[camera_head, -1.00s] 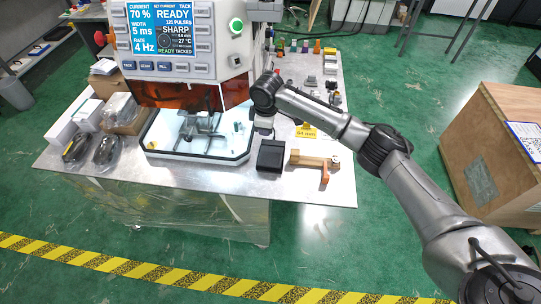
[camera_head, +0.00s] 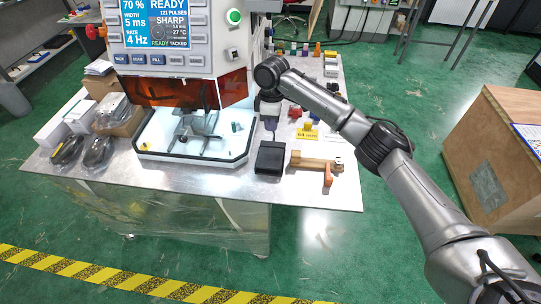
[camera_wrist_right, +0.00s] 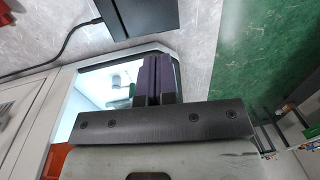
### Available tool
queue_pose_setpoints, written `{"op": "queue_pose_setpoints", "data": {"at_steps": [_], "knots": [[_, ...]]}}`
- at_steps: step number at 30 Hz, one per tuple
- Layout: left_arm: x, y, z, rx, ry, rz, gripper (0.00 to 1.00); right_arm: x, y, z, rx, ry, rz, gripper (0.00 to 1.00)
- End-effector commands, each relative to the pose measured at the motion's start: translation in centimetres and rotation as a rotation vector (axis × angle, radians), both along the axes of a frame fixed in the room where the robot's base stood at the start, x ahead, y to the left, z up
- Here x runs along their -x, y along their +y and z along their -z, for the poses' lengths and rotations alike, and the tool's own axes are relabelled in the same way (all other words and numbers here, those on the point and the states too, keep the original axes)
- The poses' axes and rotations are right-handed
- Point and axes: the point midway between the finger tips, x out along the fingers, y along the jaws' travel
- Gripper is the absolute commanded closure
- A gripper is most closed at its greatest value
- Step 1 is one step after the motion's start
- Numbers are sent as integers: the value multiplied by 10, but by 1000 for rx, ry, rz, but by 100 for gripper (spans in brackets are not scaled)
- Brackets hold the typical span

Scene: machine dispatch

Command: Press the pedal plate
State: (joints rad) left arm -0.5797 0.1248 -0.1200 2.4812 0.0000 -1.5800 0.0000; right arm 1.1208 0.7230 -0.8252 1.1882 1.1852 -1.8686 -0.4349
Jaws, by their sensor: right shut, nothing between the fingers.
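The pedal plate (camera_head: 270,157) is a dark, flat block on the metal table, in front of the machine's right corner. In the right wrist view the dark block (camera_wrist_right: 145,16) with its cable shows at the top edge. My right gripper (camera_head: 270,124) is just behind the plate in the head view, pointing down and apart from it. Its purple fingers (camera_wrist_right: 156,72) are shut together with nothing between them. The gap in height over the table is hard to judge. My left gripper is not in view.
The machine (camera_head: 190,60) with its lit white chamber tray (camera_head: 200,157) stands to the left. A wooden block with an orange handle (camera_head: 327,175) lies right of the plate, with a yellow sign (camera_head: 308,137) behind it. Bagged dark items (camera_head: 98,152) lie at far left.

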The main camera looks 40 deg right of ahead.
Motion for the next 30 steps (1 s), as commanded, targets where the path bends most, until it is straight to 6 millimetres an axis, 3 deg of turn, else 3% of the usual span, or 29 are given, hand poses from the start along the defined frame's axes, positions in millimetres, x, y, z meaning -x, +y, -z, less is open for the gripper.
{"op": "queue_pose_setpoints", "data": {"at_steps": [5,21,30], "knots": [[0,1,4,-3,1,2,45,1,1,11,1,1,0,100],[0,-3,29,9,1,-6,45,7,8,105,1,1,0,100],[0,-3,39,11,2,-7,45,10,10,134,0,0,0,100]]}}
